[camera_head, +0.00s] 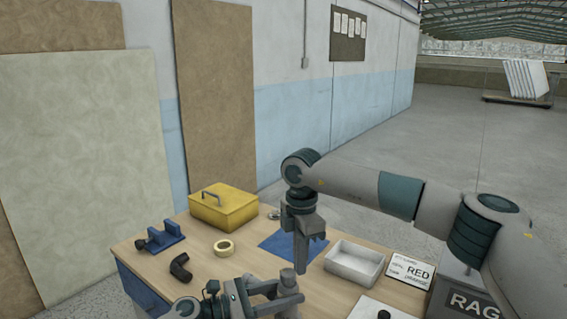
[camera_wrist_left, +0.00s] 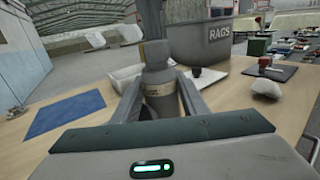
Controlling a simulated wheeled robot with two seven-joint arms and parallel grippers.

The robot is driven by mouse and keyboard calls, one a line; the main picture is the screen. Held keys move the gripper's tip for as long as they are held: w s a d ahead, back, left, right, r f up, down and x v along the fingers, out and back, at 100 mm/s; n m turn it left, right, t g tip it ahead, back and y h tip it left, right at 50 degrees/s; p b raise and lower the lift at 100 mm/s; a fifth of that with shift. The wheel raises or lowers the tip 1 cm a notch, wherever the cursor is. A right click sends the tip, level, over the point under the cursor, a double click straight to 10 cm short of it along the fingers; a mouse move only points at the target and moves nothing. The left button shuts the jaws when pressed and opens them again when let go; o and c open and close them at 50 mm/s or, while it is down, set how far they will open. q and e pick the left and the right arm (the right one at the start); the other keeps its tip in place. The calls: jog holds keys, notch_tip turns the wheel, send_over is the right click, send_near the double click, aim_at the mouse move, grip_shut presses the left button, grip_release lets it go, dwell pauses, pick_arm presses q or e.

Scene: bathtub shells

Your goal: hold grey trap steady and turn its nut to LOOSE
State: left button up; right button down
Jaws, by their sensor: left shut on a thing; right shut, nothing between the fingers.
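The grey trap (camera_wrist_left: 160,82) stands upright between the fingers of my left gripper (camera_wrist_left: 163,105) in the left wrist view. In the head view my left gripper (camera_head: 273,292) is low at the table's front, shut on the trap (camera_head: 288,279), which is mostly hidden by the fingers. My right gripper (camera_head: 301,258) points down just above the trap, its fingers shut and empty. I cannot tell whether it touches the nut.
A blue cloth (camera_head: 275,246) and white tray (camera_head: 354,266) lie behind the grippers. A yellow toolbox (camera_head: 224,208), tape roll (camera_head: 223,248), black elbow (camera_head: 181,268) and blue holder (camera_head: 162,238) are on the left. A RED card (camera_head: 410,270) and grey RAGS bin (camera_head: 465,290) stand right.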

jog(key=shift+w+d, duration=0.15)
jog(key=shift+d, duration=0.15)
dwell(0.4)
notch_tip(320, 180, up, 6)
dwell(0.6)
pick_arm(q)
jog(key=o, duration=1.2)
